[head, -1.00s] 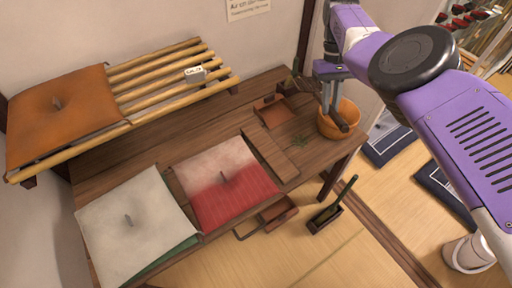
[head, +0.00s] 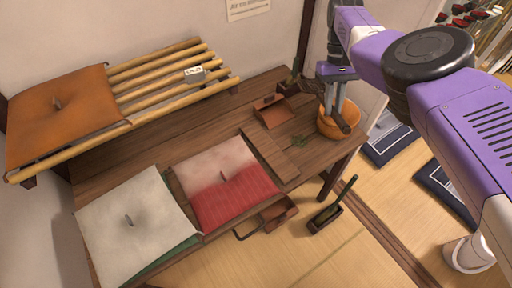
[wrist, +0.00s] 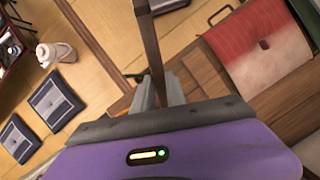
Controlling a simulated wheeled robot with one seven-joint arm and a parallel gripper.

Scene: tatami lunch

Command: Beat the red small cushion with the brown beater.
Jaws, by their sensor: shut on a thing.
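The red small cushion (head: 237,197) lies on the low wooden table. Its near part is red and its far part is whitish and pale. It also shows at the upper right of the wrist view (wrist: 249,35). My gripper (head: 337,98) is above the table's right end, to the right of the cushion and apart from it. It is shut on the brown beater (head: 341,121), whose dark brown length passes between the fingers. In the wrist view the beater (wrist: 150,40) runs up from the fingers (wrist: 158,92).
A pale cushion (head: 120,230) lies left of the red one. An orange cushion (head: 60,112) lies on a slatted rack (head: 160,85) at the back left.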

